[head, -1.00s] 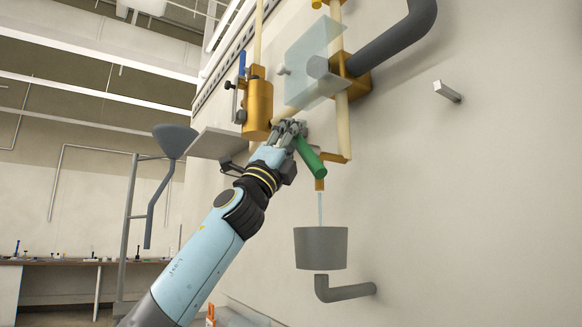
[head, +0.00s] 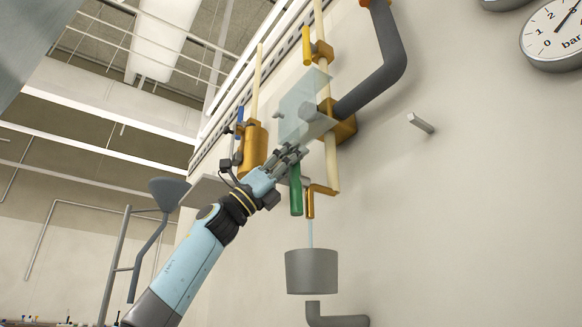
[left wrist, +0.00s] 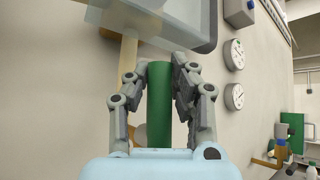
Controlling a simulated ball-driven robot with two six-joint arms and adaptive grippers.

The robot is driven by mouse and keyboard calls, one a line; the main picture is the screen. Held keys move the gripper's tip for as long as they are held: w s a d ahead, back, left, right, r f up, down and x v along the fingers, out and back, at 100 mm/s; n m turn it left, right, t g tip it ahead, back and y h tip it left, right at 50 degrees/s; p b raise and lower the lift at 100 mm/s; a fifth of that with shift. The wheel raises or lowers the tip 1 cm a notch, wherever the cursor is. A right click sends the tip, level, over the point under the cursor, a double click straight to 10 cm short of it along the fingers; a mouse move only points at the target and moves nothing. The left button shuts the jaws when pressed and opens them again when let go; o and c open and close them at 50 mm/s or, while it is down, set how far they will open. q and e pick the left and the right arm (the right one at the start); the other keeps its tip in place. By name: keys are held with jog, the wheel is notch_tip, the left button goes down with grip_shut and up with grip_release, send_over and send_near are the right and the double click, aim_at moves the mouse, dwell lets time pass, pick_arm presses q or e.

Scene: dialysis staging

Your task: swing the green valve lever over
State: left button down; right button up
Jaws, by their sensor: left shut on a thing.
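The green valve lever (head: 296,190) hangs almost straight down in the head view, below the brass pipework on the wall. My left gripper (head: 290,158) reaches up from the lower left and is shut on the lever near its upper end. In the left wrist view the green lever (left wrist: 159,105) stands between the two fingers of my left gripper (left wrist: 160,75). The fingers hide part of the lever's upper end in the head view. My right gripper does not show.
A clear plate (head: 300,110) and a thick grey pipe (head: 385,80) are just above the gripper. A brass cylinder (head: 254,145) is to its left. A grey cup (head: 312,271) is below the brass outlet (head: 310,204). A metal peg (head: 420,123) sticks out of the wall at right.

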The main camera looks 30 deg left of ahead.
pick_arm(q)
jog(key=shift+d+f+m+g+h, duration=0.15)
jog(key=shift+d+m+g+h, duration=0.15)
jog(key=shift+m+g, duration=0.55)
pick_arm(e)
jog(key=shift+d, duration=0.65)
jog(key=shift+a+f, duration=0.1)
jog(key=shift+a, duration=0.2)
pick_arm(q)
jog(key=c, duration=1.1)
grip_release()
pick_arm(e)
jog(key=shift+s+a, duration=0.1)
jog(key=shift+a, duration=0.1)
pick_arm(q)
jog(key=v, duration=1.2)
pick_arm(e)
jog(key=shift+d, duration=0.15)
